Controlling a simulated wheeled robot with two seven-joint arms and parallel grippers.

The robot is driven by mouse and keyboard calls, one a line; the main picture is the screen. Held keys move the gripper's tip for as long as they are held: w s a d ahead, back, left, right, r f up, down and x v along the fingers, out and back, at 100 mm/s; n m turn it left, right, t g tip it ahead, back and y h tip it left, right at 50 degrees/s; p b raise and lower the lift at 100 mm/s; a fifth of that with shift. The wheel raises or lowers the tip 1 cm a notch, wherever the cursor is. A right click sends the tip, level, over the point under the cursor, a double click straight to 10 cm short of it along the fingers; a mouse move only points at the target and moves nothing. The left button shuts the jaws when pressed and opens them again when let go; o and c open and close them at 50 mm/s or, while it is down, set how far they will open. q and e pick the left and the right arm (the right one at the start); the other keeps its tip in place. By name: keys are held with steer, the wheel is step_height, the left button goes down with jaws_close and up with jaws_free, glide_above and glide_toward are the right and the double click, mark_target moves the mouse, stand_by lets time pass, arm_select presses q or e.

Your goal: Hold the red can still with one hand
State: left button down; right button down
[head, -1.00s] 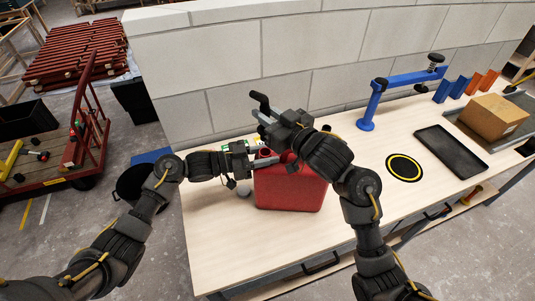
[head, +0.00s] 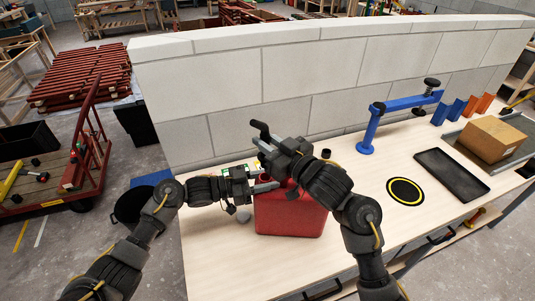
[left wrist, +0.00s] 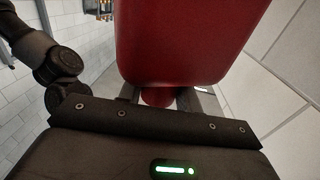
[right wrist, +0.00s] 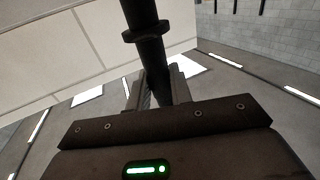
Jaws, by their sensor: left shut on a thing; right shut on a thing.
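The red can (head: 290,214) stands upright on the pale bench top, with its upper part partly hidden by my grippers. My left gripper (head: 262,187) comes in from the left at the can's top and is shut on it. In the left wrist view, the can (left wrist: 185,40) fills the upper middle, and a rounded red part of it lies between the fingers. My right gripper (head: 265,146) is above the can, shut on a black spout-like tube (right wrist: 150,50). The tube's bent end (head: 261,129) points up and left in the head view. Whether the tube touches the can is hidden.
A small black cap (head: 326,153) lies behind the can. A blue clamp stand (head: 367,135), a yellow-ringed black disc (head: 405,191), a black tray (head: 470,183) and a cardboard box (head: 492,138) are to the right. A block wall (head: 300,80) runs behind the bench (head: 215,270).

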steer(key=shift+f, duration=1.65)
steer(key=shift+f, duration=2.15)
steer(key=c, duration=1.2)
jaws_free()
steer(key=shift+o, duration=0.2)
steer(key=v, duration=1.2)
